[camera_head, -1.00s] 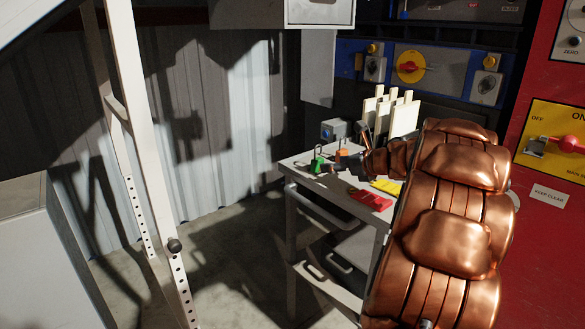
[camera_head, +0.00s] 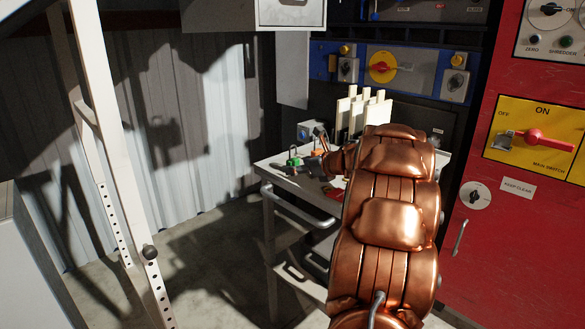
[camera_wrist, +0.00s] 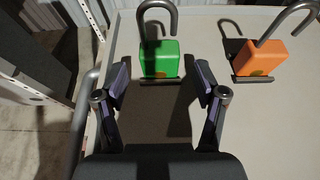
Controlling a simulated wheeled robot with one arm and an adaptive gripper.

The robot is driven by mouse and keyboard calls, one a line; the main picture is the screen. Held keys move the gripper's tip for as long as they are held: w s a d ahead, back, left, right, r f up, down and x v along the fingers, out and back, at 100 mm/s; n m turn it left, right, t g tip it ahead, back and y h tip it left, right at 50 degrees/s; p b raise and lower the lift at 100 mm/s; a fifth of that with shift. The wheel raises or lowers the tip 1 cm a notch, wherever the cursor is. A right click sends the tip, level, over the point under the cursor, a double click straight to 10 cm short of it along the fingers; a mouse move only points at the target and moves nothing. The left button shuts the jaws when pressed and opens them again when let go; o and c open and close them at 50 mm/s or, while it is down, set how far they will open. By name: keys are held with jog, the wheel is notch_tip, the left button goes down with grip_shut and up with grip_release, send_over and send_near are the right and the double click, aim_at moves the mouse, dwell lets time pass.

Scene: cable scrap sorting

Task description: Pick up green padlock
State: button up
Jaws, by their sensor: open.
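The green padlock (camera_wrist: 160,58) stands on the table top in the wrist view, its grey shackle swung open above the body. My gripper (camera_wrist: 162,85) is open, with one finger on each side just in front of the padlock's lower part; I cannot tell whether they touch it. An orange padlock (camera_wrist: 259,58), also with an open shackle, stands to the right of the green one.
The light grey table (camera_head: 268,172) has a handle rail (camera_wrist: 82,125) along its left edge. A small grey-blue box (camera_head: 308,131) and pale upright boards (camera_head: 362,115) stand at the back. A red cabinet (camera_head: 490,225) is at the right. Bare table lies between the padlocks.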

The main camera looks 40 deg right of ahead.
jog(key=shift+x, duration=1)
jog(key=shift+r, duration=0.1)
jog(key=shift+c, duration=0.3)
grip_shut()
jog(key=shift+r, duration=0.1)
jog(key=shift+r+p, duration=0.5)
jog(key=shift+r, duration=0.95)
jog(key=shift+s+r, duration=0.15)
jog(key=shift+r, duration=0.1)
jog(key=s+a+r, duration=0.1)
jog(key=s+a, duration=0.9)
jog(key=s, duration=0.2)
jog(key=shift+r, duration=0.2)
